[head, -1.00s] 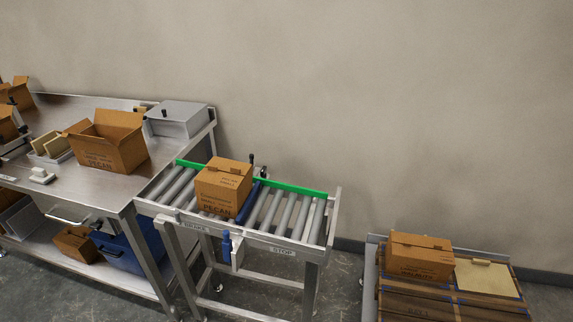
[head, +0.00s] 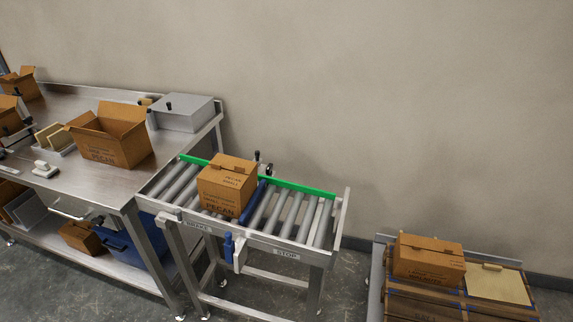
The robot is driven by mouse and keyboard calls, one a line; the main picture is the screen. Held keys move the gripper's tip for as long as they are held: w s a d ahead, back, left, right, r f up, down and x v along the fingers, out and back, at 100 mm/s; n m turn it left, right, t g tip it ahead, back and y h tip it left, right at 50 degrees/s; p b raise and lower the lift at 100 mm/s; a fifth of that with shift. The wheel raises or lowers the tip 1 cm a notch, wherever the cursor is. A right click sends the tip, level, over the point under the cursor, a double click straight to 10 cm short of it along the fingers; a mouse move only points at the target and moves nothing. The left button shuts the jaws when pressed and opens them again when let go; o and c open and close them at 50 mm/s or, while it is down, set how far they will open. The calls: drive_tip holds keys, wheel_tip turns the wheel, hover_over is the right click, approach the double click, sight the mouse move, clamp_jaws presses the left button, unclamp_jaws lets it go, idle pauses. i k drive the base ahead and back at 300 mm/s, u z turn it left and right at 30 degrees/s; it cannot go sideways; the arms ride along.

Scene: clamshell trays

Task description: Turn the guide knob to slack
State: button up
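A green guide rail (head: 298,188) runs along the back of a short roller conveyor (head: 345,215). A small black knob or handle (head: 257,156) stands up behind the rail, just right of the carton on the rollers. A dark round part (head: 268,169) sits beside it. I take these for the guide's knob, but they are too small to read a setting. The carton (head: 226,187), marked PECAN, sits closed on the rollers and partly hides the rail. A blue bar (head: 252,202) lies across the rollers beside it. My gripper is not in view.
A steel bench (head: 100,182) with an open carton (head: 108,142) and a grey box (head: 185,113) stands left. A blue lever (head: 228,247) hangs on the conveyor's front, between BRAKE and STOP labels. A pallet stack with a carton (head: 428,258) is at right. Floor between is clear.

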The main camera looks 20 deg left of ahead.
sight(269, 172)
drive_tip(key=z, duration=0.1)
drive_tip(key=k, duration=1.45)
drive_tip(key=u, duration=1)
drive_tip(key=i, duration=1)
drive_tip(key=z, duration=0.1)
